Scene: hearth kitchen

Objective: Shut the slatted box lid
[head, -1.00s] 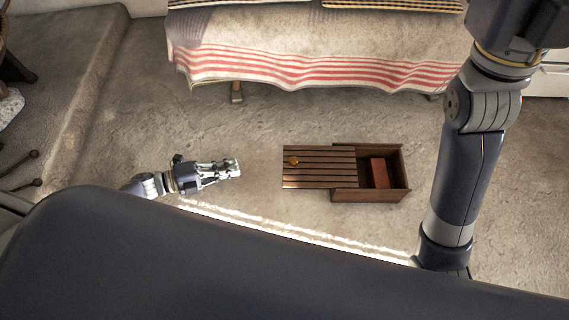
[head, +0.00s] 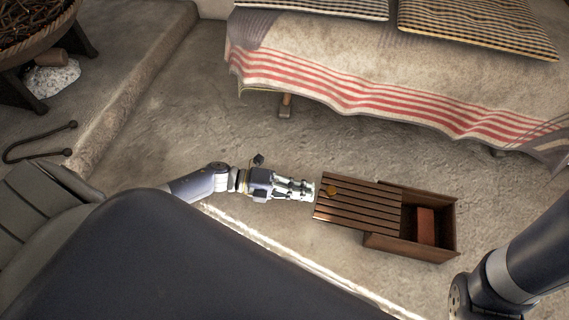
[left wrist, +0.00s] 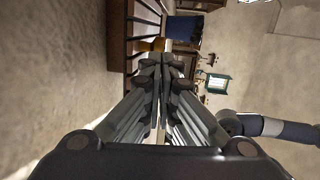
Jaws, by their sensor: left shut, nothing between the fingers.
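The wooden box (head: 452,232) sits on the stone floor in the head view, its right part open with a reddish-brown block (head: 426,225) inside. The slatted lid (head: 365,210) is slid to the left, covering the box's left part and sticking out past it. A round orange-brown knob (head: 332,190) is near the lid's left end. My left gripper (head: 312,191) is shut and empty, its tips close to the lid's left edge; I cannot tell if they touch. The left wrist view shows the shut fingers (left wrist: 163,58) in front of the lid (left wrist: 147,22) and knob (left wrist: 150,45). My right gripper is out of view.
A bench with a red-striped cloth (head: 380,95) and checked cushions (head: 480,28) stands behind the box. A raised stone ledge (head: 135,75) with a basket (head: 30,30) is at the left. My right arm shows at the lower right. Floor between bench and box is clear.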

